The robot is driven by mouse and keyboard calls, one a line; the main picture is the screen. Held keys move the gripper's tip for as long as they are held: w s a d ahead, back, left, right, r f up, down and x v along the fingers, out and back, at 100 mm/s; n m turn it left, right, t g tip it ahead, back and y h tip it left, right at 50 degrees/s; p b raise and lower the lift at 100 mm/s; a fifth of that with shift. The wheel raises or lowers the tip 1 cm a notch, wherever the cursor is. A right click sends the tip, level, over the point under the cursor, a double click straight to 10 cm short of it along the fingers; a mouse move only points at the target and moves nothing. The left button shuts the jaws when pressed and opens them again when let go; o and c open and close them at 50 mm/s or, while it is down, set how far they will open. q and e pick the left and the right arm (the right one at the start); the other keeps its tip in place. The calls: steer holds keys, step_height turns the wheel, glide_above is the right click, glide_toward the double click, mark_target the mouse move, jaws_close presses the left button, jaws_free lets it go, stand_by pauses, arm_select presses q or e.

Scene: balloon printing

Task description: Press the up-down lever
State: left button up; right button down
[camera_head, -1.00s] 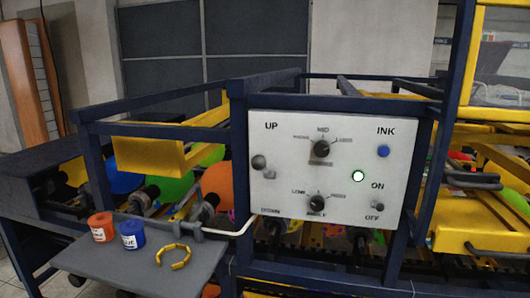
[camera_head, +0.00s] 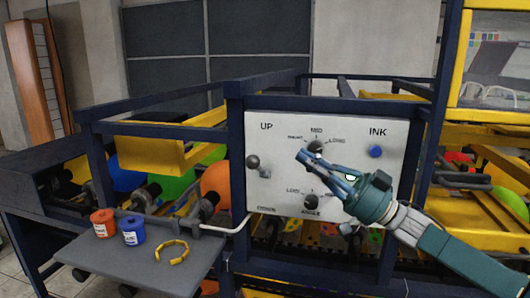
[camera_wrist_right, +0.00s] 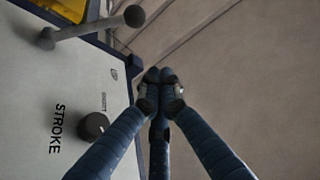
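The up-down lever (camera_head: 253,162) is a dark ball-ended handle at the left of the white control panel (camera_head: 285,130), between the UP and DOWN labels. In the right wrist view its rod and ball (camera_wrist_right: 134,16) stick out from the panel. My right gripper (camera_head: 300,156) is in front of the panel, to the right of the lever and apart from it. In the right wrist view its dark blue fingertips (camera_wrist_right: 160,75) meet with nothing seen between them. It hides the indicator light and the ON/OFF area. My left gripper is out of view.
The stroke knob (camera_head: 315,148) is close to the right fingertips; the angle knob (camera_head: 311,196) is below. A blue ink button (camera_head: 376,152) is at upper right. A dark blue frame post (camera_head: 237,165) stands left of the panel. A side shelf (camera_head: 150,262) holds cups and a yellow ring.

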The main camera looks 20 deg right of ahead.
mark_target(259, 169)
steer(key=shift+r, duration=0.1)
steer(key=p+x, duration=0.5)
steer(key=x, duration=0.5)
steer(key=f+p, duration=0.1)
steer(key=f, duration=0.1)
steer(key=a+f+p, duration=0.1)
steer(key=f, duration=0.1)
steer(key=shift+s, duration=0.25)
